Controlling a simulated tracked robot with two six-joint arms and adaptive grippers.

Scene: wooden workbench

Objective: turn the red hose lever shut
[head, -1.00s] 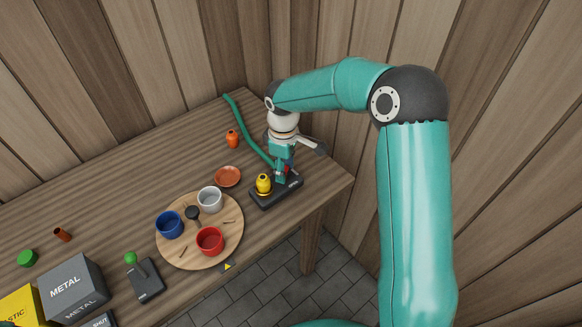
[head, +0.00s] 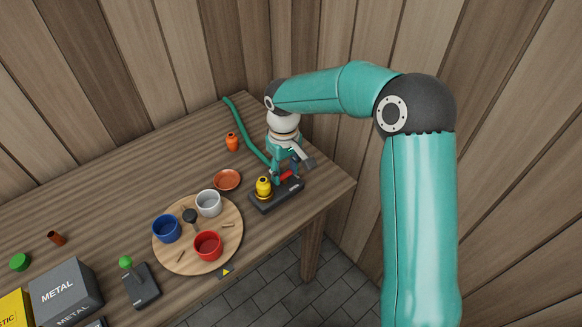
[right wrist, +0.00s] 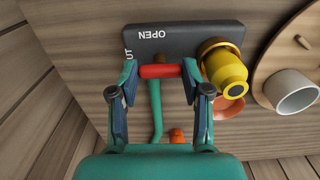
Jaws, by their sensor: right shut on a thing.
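The red lever (head: 287,175) sits on a dark base (head: 264,206) near the table's right end. In the right wrist view the red lever (right wrist: 160,71) runs across between my fingertips. The dark base (right wrist: 185,38) there shows the word OPEN and the letters UT of a partly covered label at its left end. My right gripper (head: 284,173) reaches down over the base and is shut on the lever; in the right wrist view its fingertips (right wrist: 161,72) are at the lever's two sides. My left gripper is not in view.
A yellow fitting (head: 264,187) stands on the base close beside the gripper. A green hose (head: 244,130) runs behind. An orange dish (head: 227,180), an orange vase (head: 232,142) and a round board (head: 190,265) with cups are to the left. The wall is close behind the arm.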

